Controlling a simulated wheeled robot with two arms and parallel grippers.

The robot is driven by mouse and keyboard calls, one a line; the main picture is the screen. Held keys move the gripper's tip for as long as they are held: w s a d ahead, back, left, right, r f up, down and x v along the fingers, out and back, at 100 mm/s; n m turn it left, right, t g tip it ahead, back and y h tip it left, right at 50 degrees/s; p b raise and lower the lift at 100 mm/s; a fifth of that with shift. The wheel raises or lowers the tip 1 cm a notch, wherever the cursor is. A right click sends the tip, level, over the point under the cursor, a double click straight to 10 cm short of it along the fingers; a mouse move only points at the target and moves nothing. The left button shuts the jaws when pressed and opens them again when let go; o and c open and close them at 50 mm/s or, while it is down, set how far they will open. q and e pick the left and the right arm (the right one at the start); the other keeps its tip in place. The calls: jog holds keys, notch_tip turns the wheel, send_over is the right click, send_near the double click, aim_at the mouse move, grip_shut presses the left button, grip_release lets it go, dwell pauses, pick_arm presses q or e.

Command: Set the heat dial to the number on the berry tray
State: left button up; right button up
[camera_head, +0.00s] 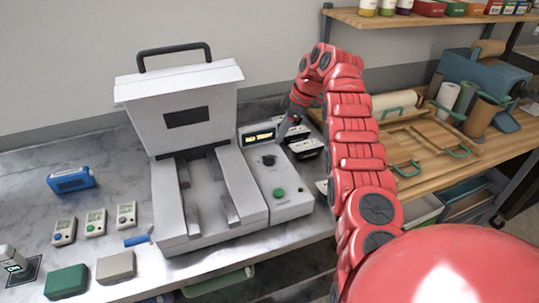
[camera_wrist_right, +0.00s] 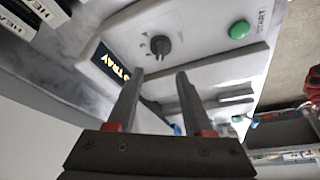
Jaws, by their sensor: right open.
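The heat dial (camera_head: 269,160) is a black knob on the white control panel of the sealing machine (camera_head: 190,85). In the right wrist view the dial (camera_wrist_right: 160,46) shows just beyond the fingertips, with small marks around it. My right gripper (camera_head: 287,127) hangs above the panel's back right part, near the lit display (camera_head: 259,137). In the wrist view its fingers (camera_wrist_right: 160,75) are apart with nothing between them, and the dial is not held. I cannot make out a berry tray or its number. My left gripper is out of view.
A green START button (camera_wrist_right: 239,29) sits on the same panel. Black-and-white labelled items (camera_head: 305,148) lie right of it. Small white devices (camera_head: 95,222), a blue item (camera_head: 71,180) and a green block (camera_head: 66,281) stand left. A wooden shelf (camera_head: 440,135) is at right.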

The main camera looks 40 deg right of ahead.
aim_at(268, 156)
jog(key=p+x, duration=0.2)
jog(key=x, duration=0.7)
jog(key=shift+p, duration=0.35)
grip_shut()
